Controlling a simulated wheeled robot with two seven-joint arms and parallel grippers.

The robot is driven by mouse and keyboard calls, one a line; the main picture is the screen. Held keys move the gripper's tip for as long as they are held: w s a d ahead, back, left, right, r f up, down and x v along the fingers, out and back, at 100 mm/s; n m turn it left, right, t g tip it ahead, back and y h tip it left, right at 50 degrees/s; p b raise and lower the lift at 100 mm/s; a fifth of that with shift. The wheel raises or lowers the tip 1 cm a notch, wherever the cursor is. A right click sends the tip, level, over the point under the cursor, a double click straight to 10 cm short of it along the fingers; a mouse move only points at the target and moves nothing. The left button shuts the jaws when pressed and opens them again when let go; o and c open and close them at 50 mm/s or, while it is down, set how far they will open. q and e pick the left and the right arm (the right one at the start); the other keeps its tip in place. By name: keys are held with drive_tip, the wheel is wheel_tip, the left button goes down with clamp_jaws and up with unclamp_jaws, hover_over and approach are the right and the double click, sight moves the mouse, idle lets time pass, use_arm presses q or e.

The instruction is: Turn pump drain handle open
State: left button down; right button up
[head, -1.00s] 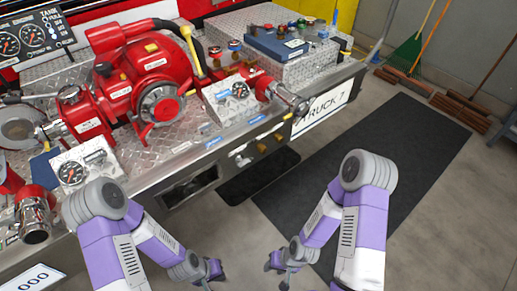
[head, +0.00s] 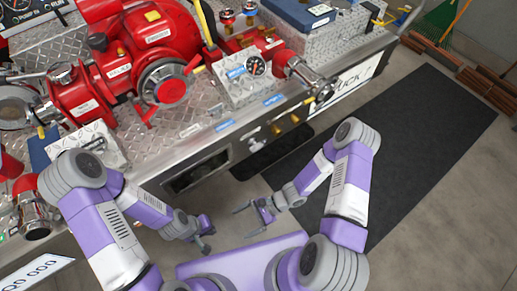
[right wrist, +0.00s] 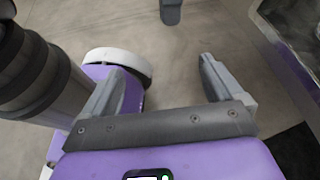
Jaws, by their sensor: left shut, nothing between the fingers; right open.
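The red pump (head: 160,42) sits on the diamond-plate bumper (head: 200,105). Low on the bumper's front face are a chrome fitting (head: 254,141) and brass knobs (head: 277,130). I cannot tell which part is the drain handle, as the labels are too small to read. My right gripper (head: 242,221) is open and empty, in front of and below the bumper edge, apart from the fittings. Its spread fingers also show in the right wrist view (right wrist: 160,72), with nothing between them. My left gripper (head: 207,248) is shut and empty, lower and to the left.
A pressure gauge panel (head: 246,82) and a chrome-capped red outlet (head: 308,76) stand above the fittings. A dark recess (head: 196,170) opens in the bumper face. A black mat (head: 420,120) lies on the floor at right.

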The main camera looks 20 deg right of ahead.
drive_tip(key=w+d+r+m+t+y, duration=0.1)
drive_tip(key=w+d+m+t+y, duration=0.1)
drive_tip(key=w+m+t, duration=0.7)
drive_tip(key=m+t+h, duration=0.8)
drive_tip(key=t, duration=0.1)
approach(256, 146)
drive_tip(key=b+x, duration=0.1)
drive_tip(key=x, duration=0.7)
drive_tip(key=shift+t+h+b, duration=0.3)
drive_tip(key=shift+b, duration=0.05)
drive_tip(key=shift+c, duration=0.2)
